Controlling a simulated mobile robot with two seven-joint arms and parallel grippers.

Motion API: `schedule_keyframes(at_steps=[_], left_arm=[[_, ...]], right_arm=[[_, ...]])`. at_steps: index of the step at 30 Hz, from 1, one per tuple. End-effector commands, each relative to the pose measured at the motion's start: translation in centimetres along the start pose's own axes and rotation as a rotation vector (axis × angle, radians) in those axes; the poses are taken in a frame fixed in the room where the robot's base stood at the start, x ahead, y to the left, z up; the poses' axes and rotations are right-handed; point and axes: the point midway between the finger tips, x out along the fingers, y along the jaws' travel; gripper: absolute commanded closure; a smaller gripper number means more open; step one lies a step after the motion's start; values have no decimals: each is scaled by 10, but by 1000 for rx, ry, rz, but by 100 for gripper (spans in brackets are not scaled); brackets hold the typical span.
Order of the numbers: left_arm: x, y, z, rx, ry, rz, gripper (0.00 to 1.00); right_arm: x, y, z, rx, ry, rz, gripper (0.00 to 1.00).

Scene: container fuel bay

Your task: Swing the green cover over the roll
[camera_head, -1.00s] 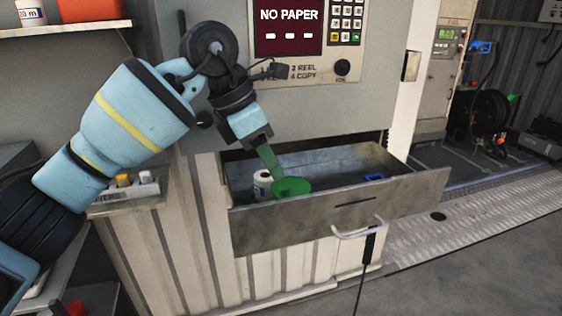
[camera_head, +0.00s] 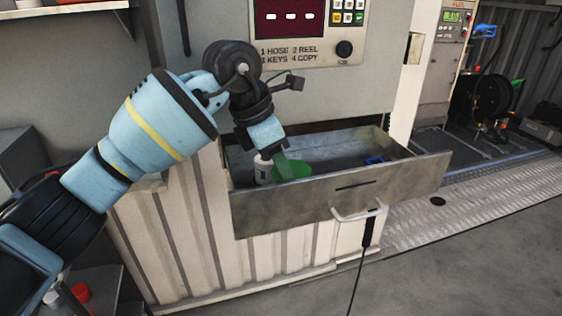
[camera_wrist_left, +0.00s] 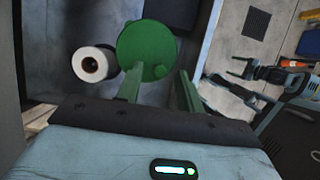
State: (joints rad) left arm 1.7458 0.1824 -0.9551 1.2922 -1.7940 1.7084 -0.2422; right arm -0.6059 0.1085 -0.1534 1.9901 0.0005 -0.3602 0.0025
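The green cover (camera_head: 305,169) is a round disc inside the open drawer (camera_head: 400,181). In the left wrist view the cover (camera_wrist_left: 147,43) lies flat beside the white roll (camera_wrist_left: 94,64), not over it; the roll's dark core faces the camera. The roll (camera_head: 262,170) stands at the drawer's left end in the head view. My left gripper (camera_head: 284,163) reaches down into the drawer at the cover. Its green fingers (camera_wrist_left: 160,76) are open, with the cover's small knob (camera_wrist_left: 160,71) between their tips. Contact with the knob cannot be told.
A blue item (camera_head: 374,160) lies in the drawer's right part. The cabinet panel with a keypad (camera_head: 347,12) rises behind. A hose reel (camera_head: 487,105) stands at the far right.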

Motion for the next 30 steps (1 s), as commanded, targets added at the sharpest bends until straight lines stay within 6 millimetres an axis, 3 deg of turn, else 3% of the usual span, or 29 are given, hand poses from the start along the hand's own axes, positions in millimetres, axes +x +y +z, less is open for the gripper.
schedule_keyframes(at_steps=[10, 19, 30], left_arm=[[4, 0, 0, 1, -1, 0, 63], [4, 0, 0, 0, -1, 0, 100], [4, 1, -1, 12, -1, -4, 100]], right_arm=[[0, 2, 0, -7, 0, 0, 31], [0, 2, 0, -8, -1, 0, 31], [0, 2, 2, -7, -4, 0, 31]])
